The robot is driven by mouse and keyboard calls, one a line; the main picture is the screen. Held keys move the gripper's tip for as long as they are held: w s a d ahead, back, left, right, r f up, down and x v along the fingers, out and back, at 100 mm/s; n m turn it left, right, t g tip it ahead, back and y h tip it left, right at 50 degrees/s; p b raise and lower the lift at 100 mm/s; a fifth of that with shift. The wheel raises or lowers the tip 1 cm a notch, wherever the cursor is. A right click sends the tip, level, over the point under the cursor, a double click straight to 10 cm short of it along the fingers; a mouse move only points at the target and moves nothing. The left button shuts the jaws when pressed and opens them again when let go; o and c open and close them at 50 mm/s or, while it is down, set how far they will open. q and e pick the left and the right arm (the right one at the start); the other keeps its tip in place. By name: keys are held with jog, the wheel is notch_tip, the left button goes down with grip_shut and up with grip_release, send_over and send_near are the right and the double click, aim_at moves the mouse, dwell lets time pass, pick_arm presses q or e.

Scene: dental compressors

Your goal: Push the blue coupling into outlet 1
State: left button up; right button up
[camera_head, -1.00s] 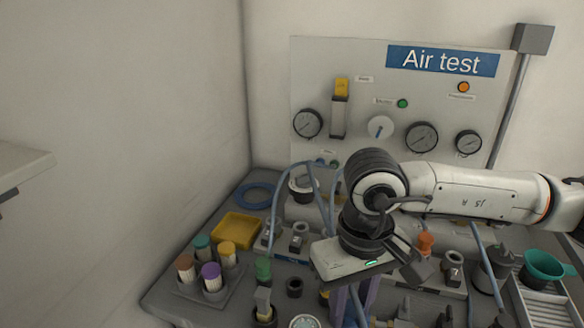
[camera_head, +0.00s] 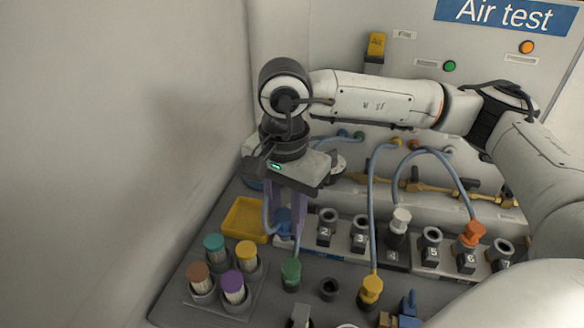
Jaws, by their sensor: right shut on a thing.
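My right gripper (camera_head: 284,215) points down at the left end of the outlet row. Its purple fingers are shut on the blue coupling (camera_head: 284,225), which has a pale blue hose beside it. The coupling sits where outlet 1 would be, just left of outlet 2 (camera_head: 326,226). Outlet 1 is hidden by the fingers and coupling, so I cannot tell whether the coupling is above it or inside it. My left gripper is not in view.
Outlet 3 (camera_head: 360,232) and outlet 5 (camera_head: 430,244) are empty. A white coupling (camera_head: 400,220) stands in outlet 4 and an orange one (camera_head: 471,234) in outlet 6. A yellow tray (camera_head: 243,219) lies close left. Capped brushes and green and yellow couplings stand in front.

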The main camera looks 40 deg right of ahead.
jog(key=w+d+m+b, duration=0.1)
jog(key=w+d+m, duration=0.1)
jog(key=m, duration=0.9)
jog(key=w+d+f+m+b, duration=0.1)
jog(key=w+d+m, duration=0.1)
jog(key=m, duration=0.8)
jog(key=w+d+m+b, duration=0.2)
jog(key=w+d+m, duration=0.1)
jog(key=m, duration=0.8)
jog(key=shift+w+d+f+m, duration=0.1)
jog(key=shift+w+f+m, duration=0.1)
jog(key=shift+f+m, duration=0.1)
jog(key=shift+f+b, duration=0.3)
jog(key=shift+f, duration=0.1)
jog(key=shift+f+b, duration=0.3)
jog(key=shift+f, duration=0.15)
jog(key=shift+f, duration=0.15)
